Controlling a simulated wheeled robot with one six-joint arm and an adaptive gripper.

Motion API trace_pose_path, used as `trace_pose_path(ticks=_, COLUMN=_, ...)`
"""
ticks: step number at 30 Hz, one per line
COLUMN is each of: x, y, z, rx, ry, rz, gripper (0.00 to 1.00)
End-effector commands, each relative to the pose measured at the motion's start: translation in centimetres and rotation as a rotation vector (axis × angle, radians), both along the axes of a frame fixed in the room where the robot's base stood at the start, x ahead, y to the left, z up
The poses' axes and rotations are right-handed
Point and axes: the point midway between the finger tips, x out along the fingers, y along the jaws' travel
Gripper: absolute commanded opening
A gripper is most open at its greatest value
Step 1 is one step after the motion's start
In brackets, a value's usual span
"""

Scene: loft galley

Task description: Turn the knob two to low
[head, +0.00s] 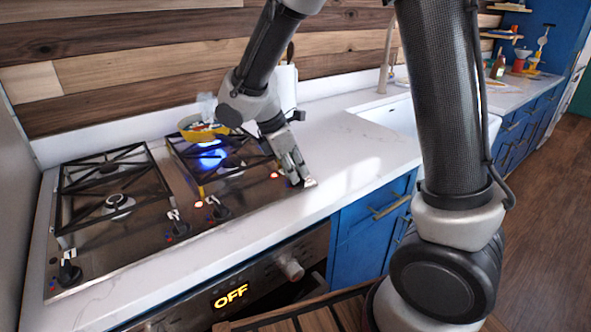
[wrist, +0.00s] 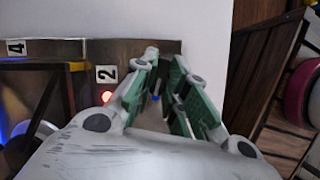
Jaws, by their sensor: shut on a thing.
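My gripper (head: 298,178) reaches down to the front right corner of the cooktop (head: 130,250), where knob two sits. In the wrist view my gripper (wrist: 165,78) has its green-padded fingers closed around the knob's place, just right of the label "2" (wrist: 106,74). The fingers hide most of knob two, so its pointer setting cannot be read; a small blue mark shows between them. A red light (wrist: 106,97) glows beside the label.
A yellow pan (head: 199,132) with food steams over a blue flame on the rear right burner. Other knobs (head: 178,231) line the cooktop's front. The oven display (head: 231,295) reads OFF. White counter (head: 350,150) lies clear to the right, before the sink (head: 400,118).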

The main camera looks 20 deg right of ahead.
Motion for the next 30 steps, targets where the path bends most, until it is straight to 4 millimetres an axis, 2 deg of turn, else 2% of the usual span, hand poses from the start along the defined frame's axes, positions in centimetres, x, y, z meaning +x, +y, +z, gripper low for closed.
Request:
trace_pose_path(ticks=18, x=0.13, y=-0.17, z=-0.23, rx=-0.003, ry=0.006, rz=-0.521, gripper=0.0)
trace_pose_path(ticks=30, x=0.14, y=-0.2, z=-0.25, rx=-0.003, ry=0.006, rz=-0.689, gripper=0.0)
